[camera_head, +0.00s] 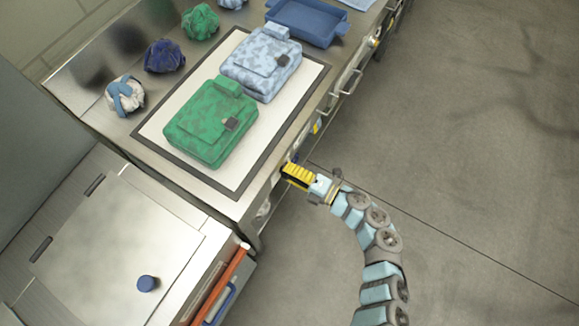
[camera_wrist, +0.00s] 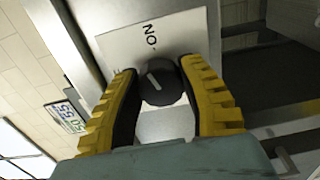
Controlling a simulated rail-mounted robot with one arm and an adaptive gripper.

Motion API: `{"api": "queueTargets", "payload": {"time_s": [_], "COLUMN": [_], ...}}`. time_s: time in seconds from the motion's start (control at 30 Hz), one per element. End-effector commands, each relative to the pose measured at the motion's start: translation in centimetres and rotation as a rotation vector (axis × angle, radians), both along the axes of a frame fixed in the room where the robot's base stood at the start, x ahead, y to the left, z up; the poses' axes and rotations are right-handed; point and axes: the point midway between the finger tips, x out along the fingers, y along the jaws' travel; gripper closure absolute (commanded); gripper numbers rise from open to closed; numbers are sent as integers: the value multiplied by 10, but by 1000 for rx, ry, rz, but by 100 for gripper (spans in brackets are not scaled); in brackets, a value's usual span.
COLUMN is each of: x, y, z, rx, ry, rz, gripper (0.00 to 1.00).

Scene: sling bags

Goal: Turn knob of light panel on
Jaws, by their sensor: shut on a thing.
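In the wrist view, the dark round knob (camera_wrist: 161,84) sits on the pale light panel (camera_wrist: 190,35). A white pointer line on the knob slants toward the upper left. Lettering on the panel above the knob reads like a rotated "ON"; other print is cut off at the left. My gripper (camera_wrist: 158,72) has its yellow ribbed fingers on both sides of the knob, shut on it. In the head view, my gripper (camera_head: 298,175) is at the bench's front side, below the top edge. The knob and panel are hidden there.
The bench's mat (camera_head: 322,75) carries a green bag (camera_head: 205,125) and a light-blue bag (camera_head: 260,65). Crumpled cloth bundles lie behind, and a blue tray (camera_head: 305,22) is at the far end. Handles (camera_head: 348,80) stick out along the bench front. The floor at right is clear.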

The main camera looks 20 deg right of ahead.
Motion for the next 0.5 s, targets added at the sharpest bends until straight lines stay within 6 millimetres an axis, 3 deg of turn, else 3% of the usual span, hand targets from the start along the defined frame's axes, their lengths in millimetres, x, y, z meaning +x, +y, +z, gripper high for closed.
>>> {"api": "queueTargets", "payload": {"time_s": [0.5], "x": [0], "y": [0], "z": [-2], "rx": [222], "ry": [152], "rz": [-2], "gripper": [95]}}
